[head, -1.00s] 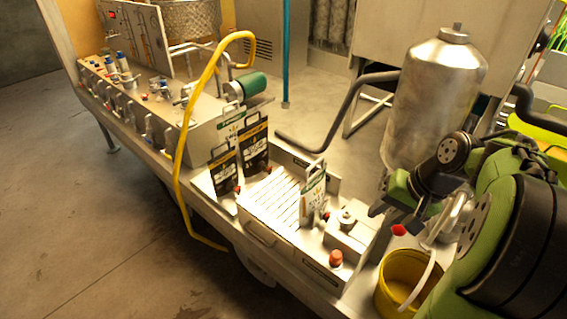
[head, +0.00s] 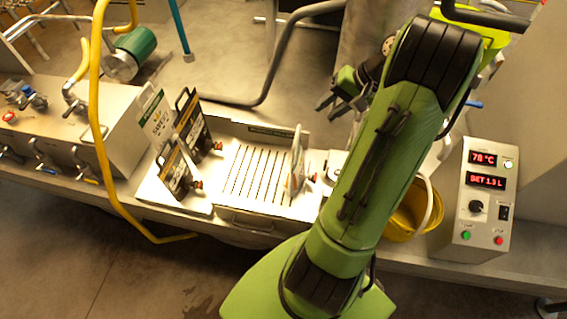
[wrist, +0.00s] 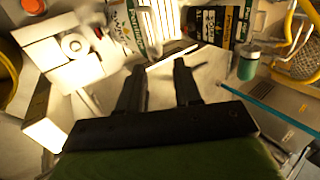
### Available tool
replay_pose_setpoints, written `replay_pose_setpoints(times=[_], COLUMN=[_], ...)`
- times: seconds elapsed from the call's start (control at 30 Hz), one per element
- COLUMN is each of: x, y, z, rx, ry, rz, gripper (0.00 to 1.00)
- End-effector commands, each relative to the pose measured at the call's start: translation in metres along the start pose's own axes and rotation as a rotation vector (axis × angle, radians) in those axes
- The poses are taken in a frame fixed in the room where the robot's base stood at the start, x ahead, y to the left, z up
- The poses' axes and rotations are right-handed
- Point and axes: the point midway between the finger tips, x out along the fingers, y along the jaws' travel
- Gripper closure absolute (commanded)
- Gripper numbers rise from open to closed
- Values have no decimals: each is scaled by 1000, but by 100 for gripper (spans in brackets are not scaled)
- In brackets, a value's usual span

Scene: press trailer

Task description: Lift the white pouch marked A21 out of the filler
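A white pouch (head: 297,165) stands upright at the right end of the slotted tray, beside the filler's metal block (head: 334,162). Its marking is too small to read. In the wrist view the white pouch (wrist: 124,28) shows near the top, next to the block with a round knob (wrist: 75,45). My gripper (head: 336,98) is behind and above the filler in the head view. In the wrist view its two dark fingers (wrist: 160,78) are apart with nothing held between them. My green arm hides part of the filler's right side.
Another white pouch (head: 155,120) and two black pouches (head: 192,122) (head: 174,172) stand left of the slotted tray (head: 255,175). A yellow hose (head: 97,100) arches at the left. A yellow bucket (head: 405,222) and a control box (head: 485,195) are at the right.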

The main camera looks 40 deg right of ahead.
Motion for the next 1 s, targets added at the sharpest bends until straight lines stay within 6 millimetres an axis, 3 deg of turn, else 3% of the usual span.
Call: replay_pose_setpoints(times=[0.1,0.3,0.47,0.73,1.0], x=[35,82,100,145,149], y=[2,2,1,1,2], z=[2,2,2,4,3], rx=[-2,-2,-2,-3,-3], ry=[-8,-8,-5,-5,-2], rz=[-1,1,1,1,2], gripper=[66,66,66,66,69])
